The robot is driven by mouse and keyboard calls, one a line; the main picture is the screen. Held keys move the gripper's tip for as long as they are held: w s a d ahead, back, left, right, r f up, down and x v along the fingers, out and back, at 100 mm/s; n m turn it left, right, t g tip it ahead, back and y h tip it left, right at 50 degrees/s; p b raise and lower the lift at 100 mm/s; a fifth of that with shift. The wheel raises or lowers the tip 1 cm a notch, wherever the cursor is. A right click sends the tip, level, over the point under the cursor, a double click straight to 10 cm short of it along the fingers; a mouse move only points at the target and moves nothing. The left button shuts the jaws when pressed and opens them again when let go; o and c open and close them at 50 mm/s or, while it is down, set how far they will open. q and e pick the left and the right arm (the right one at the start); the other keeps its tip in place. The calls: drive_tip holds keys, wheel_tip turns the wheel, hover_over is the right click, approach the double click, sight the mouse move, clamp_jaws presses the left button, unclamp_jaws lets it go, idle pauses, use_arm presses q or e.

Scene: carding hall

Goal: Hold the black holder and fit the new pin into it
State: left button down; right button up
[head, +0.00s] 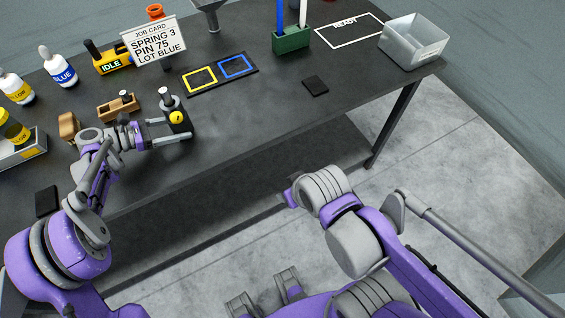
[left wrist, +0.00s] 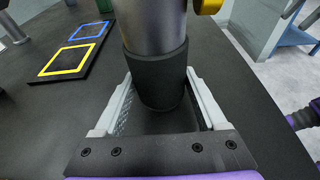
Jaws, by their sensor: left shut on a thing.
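My left gripper (head: 180,128) is shut on the black holder (head: 181,128) near the table's front edge. In the left wrist view its fingers (left wrist: 155,115) stand on either side of a black round sleeve (left wrist: 155,80) with a wide grey metal cylinder (left wrist: 152,25) rising from it. A small wooden block (head: 118,107) with a dark-and-grey piece on top lies to the left.
A job card (head: 153,42) reads spring 3, pin 75, lot blue. Behind the holder lies a mat with yellow and blue squares (head: 218,74). A green rack (head: 291,39), grey bin (head: 412,42) and black pad (head: 315,85) are farther right. The table's front middle is clear.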

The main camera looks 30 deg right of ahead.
use_arm(q)
unclamp_jaws()
